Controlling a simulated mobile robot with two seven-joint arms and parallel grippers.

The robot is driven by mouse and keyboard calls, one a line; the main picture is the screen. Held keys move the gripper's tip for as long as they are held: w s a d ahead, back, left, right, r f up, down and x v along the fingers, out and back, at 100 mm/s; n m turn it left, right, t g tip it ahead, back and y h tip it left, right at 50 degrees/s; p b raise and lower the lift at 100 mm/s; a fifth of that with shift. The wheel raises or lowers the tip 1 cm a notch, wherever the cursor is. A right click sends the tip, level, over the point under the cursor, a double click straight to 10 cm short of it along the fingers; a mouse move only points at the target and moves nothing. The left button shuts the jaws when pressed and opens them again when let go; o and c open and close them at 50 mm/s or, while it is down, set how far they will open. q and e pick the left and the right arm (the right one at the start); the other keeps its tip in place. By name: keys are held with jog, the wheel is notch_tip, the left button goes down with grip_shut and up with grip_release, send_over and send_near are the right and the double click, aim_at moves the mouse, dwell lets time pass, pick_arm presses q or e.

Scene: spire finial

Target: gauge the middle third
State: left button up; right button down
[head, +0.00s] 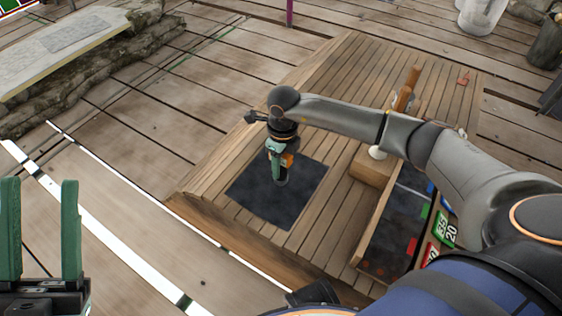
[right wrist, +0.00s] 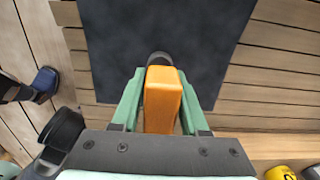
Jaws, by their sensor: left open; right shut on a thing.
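My right gripper (head: 281,167) is above the dark square mat (head: 300,196) on the slatted wooden platform. It is shut on an orange block-shaped piece (right wrist: 162,98), which sits between the green fingers in the right wrist view. A dark grey rounded end (right wrist: 158,58) shows just beyond the orange piece; I cannot tell whether the two are joined. The orange piece (head: 288,159) is partly covered by the gripper in the head view. My left gripper (head: 42,232) is open and empty, its two green fingers upright at the left edge. No spire is clearly identifiable.
A wooden-walled tray (head: 372,230) with a dark floor lies to the right, partly behind my right arm. Coloured number cards (head: 446,229) line its far side. A wooden block (head: 371,168) with a white knob stands near it. A small red thing (head: 463,79) lies at the back.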

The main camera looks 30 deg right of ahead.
jog(key=shift+f, duration=0.35)
pick_arm(q)
jog(key=shift+f, duration=0.25)
pick_arm(e)
jog(key=shift+c, duration=1.7)
grip_release()
